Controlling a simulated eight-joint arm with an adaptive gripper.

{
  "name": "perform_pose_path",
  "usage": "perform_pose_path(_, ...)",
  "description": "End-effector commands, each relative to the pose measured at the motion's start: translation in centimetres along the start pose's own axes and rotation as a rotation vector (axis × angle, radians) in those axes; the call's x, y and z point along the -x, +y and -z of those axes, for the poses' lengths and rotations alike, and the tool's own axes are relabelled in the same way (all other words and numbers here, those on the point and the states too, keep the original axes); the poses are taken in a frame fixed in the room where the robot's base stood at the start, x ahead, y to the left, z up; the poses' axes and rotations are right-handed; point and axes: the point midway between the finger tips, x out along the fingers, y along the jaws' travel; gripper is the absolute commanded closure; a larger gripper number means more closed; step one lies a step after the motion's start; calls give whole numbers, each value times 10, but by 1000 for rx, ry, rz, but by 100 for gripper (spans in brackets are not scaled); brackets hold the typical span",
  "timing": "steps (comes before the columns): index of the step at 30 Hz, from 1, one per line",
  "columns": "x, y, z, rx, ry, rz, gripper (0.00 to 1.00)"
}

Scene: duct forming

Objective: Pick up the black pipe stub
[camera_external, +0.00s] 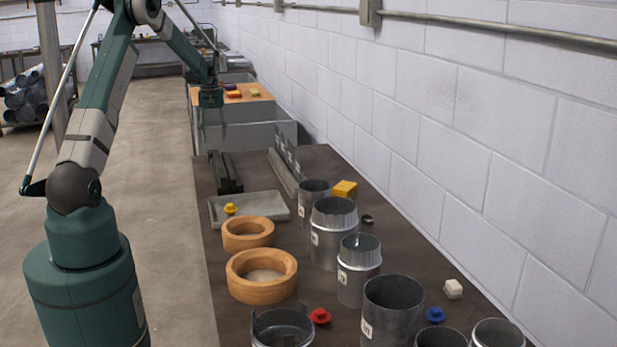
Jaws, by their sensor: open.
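A small dark, ring-like piece (367,219) lies on the table beside the tall metal ducts. It is the only small black round piece that I can make out, and it is too small to tell for sure that it is the black pipe stub. My gripper (212,138) is open and empty. It hangs pointing down in the air, towards the far end of the table, well away from the dark piece.
Several metal ducts (333,250) stand at the right and front of the dark table (222,282). Two wooden rings (262,291) (248,246) and a grey tray (262,206) with a yellow knob lie left. A yellow block (345,187) sits near the dark piece. A wall borders the right.

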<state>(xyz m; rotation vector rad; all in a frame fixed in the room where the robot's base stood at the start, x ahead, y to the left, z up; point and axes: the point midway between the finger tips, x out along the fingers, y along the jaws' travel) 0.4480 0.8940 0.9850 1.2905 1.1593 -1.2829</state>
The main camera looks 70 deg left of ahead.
Motion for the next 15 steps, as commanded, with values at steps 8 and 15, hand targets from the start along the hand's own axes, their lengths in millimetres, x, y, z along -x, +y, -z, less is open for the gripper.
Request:
perform_pose_path(8,-6,-7,5,11,-5,2,55)
perform_pose_path(15,-7,-7,5,11,-5,2,55)
